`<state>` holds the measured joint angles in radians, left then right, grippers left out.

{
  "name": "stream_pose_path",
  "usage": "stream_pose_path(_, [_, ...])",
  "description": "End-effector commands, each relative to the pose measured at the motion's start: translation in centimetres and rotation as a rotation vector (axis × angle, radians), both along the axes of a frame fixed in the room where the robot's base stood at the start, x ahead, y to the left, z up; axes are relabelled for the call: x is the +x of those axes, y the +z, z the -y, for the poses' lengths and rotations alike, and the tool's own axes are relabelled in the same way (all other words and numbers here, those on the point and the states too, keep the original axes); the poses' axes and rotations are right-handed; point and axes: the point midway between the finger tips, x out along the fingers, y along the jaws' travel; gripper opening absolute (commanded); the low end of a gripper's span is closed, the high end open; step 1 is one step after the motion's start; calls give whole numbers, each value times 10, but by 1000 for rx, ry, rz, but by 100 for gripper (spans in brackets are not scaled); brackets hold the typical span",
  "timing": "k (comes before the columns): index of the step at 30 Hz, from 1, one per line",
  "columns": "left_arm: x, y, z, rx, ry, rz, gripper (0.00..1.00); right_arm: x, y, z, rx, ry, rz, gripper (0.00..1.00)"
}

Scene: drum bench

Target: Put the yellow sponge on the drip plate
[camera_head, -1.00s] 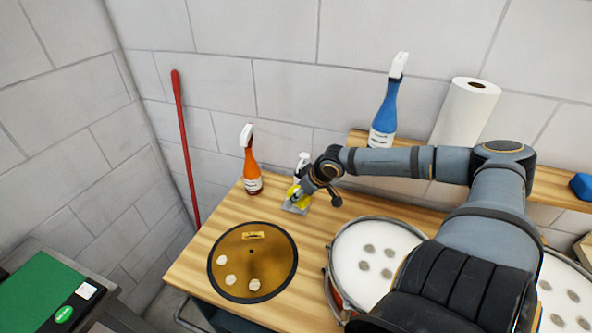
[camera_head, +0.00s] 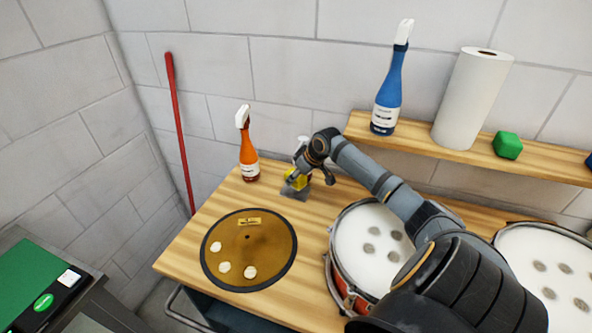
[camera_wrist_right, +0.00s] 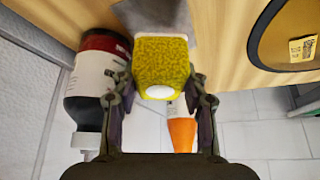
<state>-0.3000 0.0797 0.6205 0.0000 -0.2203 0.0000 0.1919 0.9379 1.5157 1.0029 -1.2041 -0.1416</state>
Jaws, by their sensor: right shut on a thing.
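My right gripper (camera_head: 303,178) is shut on the yellow sponge (camera_head: 294,184), at the back of the bench. In the right wrist view the sponge (camera_wrist_right: 161,65) sits between the two fingers of the gripper (camera_wrist_right: 160,100). The grey drip plate (camera_head: 297,194) lies flat on the wood beneath and in front of the sponge. In the wrist view the plate (camera_wrist_right: 195,20) shows just past the sponge's far end. I cannot tell whether the sponge touches it. My left gripper is not in view.
An orange spray bottle (camera_head: 248,158) stands left of the plate; a white-topped bottle (camera_head: 302,143) is behind my gripper. A brass cymbal (camera_head: 250,262) lies in front and a drum (camera_head: 350,238) to the right. The shelf holds a blue bottle (camera_head: 386,100) and paper roll (camera_head: 470,100).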

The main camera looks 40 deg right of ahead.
Motion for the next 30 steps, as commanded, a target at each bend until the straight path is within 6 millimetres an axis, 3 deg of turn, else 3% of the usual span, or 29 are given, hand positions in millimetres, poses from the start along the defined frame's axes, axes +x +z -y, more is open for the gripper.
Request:
stream_pose_path(7, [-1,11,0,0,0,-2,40,3,-33,1,4,-1,-2,20])
stream_pose_path(18, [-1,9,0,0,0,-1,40,3,-40,1,3,1,-2,20])
stream_pose_path(19, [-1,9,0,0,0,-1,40,3,-39,1,2,0,-2,48])
stream_pose_path(20, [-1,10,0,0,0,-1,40,3,-39,1,2,0,-2,52])
stream_pose_path(30, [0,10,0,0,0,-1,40,3,-36,1,2,0,-1,54])
